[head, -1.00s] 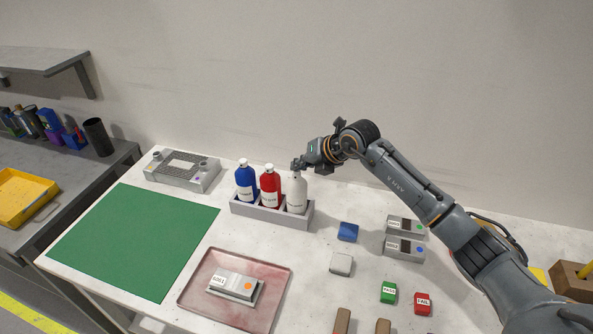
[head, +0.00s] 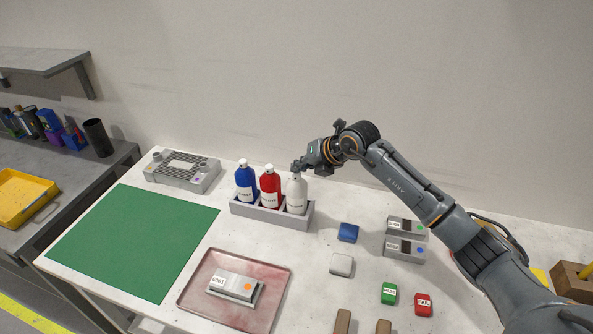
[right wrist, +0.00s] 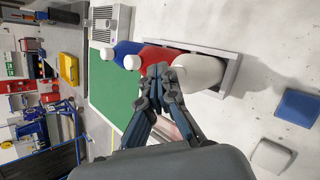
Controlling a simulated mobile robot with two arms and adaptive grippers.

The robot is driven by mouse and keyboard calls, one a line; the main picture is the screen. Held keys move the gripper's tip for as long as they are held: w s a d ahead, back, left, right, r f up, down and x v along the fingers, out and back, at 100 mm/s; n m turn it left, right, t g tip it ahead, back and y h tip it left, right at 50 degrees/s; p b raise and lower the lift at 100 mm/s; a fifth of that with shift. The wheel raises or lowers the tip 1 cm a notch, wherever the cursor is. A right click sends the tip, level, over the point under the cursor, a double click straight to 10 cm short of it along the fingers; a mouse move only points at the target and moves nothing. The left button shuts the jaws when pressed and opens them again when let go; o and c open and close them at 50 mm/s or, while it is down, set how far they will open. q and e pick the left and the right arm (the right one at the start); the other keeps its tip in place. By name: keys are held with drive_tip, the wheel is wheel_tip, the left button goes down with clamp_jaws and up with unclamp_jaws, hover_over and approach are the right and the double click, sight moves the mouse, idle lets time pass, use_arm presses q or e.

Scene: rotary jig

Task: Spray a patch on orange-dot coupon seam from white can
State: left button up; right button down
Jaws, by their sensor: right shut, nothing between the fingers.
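The white can (head: 296,194) stands upright in the right slot of a grey rack (head: 268,213), beside a red can (head: 270,187) and a blue can (head: 246,181). My right gripper (head: 297,168) is shut and empty at the top of the white can. In the right wrist view its fingertips (right wrist: 160,72) are together beside the top of the white can (right wrist: 198,72); I cannot tell whether they touch it. The orange-dot coupon (head: 234,286) lies on a reddish tray (head: 197,301) at the front. My left gripper is not in view.
A green mat (head: 133,240) covers the left of the table. A grey fixture (head: 182,171) stands behind it. Blue (head: 347,232) and pale (head: 341,264) blocks, two grey coupons (head: 404,248), and green (head: 388,292) and red (head: 423,304) labelled blocks lie at right.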

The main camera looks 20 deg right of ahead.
sight(299, 175)
drive_tip(key=shift+r+p, duration=1.85)
drive_tip(key=shift+r, duration=1.25)
